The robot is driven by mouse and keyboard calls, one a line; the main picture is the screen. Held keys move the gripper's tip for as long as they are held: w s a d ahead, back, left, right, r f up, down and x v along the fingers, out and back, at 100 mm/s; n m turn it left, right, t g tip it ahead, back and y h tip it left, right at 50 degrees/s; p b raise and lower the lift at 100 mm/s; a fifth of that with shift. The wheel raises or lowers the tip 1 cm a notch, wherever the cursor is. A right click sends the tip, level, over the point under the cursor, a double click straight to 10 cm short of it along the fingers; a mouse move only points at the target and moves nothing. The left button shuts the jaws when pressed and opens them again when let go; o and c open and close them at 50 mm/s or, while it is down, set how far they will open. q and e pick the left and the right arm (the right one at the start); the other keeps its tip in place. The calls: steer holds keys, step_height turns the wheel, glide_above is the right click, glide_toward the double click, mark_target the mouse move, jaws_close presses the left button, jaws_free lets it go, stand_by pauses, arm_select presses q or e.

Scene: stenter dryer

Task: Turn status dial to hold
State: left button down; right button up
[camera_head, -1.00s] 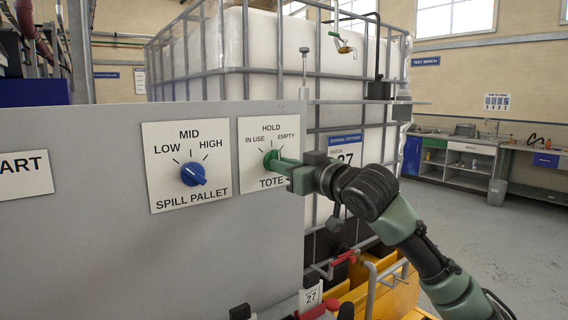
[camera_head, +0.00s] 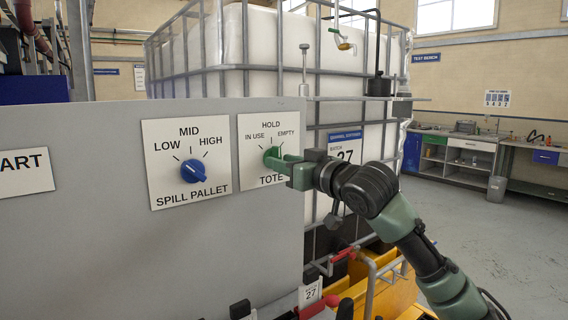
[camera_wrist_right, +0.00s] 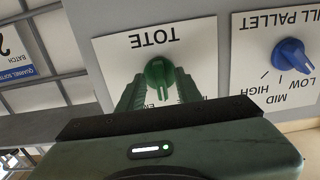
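The status dial is a green knob (camera_head: 271,156) on the white TOTE plate (camera_head: 255,135), marked IN USE, HOLD and EMPTY. My right gripper (camera_head: 284,162) reaches it from the right. In the right wrist view the plate is upside down, and the fingers of the gripper (camera_wrist_right: 160,90) lie along both sides of the dial (camera_wrist_right: 159,71), apparently shut on its body. The ridge of the dial points down in that view, roughly toward the top of the plate where HOLD is. The fingers partly cover the dial and its labels. My left gripper is not in view.
A blue SPILL PALLET dial (camera_head: 193,171) sits left of the TOTE plate on the same grey panel (camera_head: 95,230). A caged white tank (camera_head: 275,60) stands behind the panel. Red-handled pipework (camera_head: 345,255) and a yellow bin (camera_head: 395,290) lie below my right arm.

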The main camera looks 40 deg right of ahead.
steer(key=s+b, duration=0.3)
steer(key=s, duration=0.4)
steer(key=shift+s+a+b, duration=0.4)
steer(key=shift+a, duration=0.05)
